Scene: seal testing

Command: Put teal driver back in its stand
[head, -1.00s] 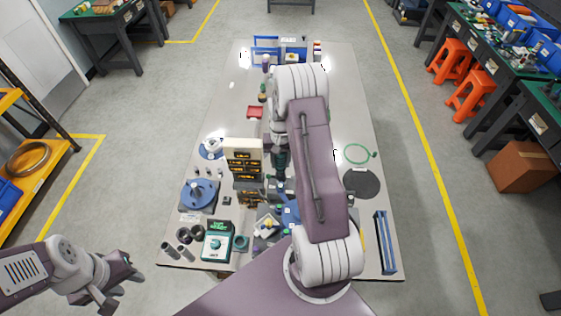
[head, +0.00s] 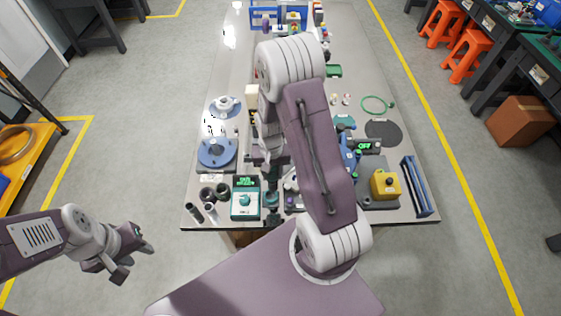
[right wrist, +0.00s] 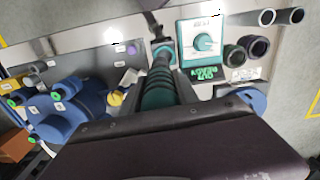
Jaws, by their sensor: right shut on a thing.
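My right gripper (head: 268,158) is shut on the teal driver (right wrist: 160,88), which shows between its jaws in the right wrist view. In the head view my right arm hides much of the driver. The driver's narrow end points towards the teal stand (right wrist: 163,48), just left of the teal-and-white controller box (right wrist: 203,40) in the wrist view. The stand (head: 271,199) lies right of that box in the head view, near the table's front edge. I cannot tell whether the driver's tip is in the stand or above it. My left gripper (head: 130,260) is open and empty, off the table.
Dark rings and grey tubes (head: 207,208) stand left of the controller box. A blue round fixture (head: 217,152) is behind them. A yellow box (head: 385,184) and a blue rail (head: 417,187) are at the right. The table's (head: 235,225) front edge is close.

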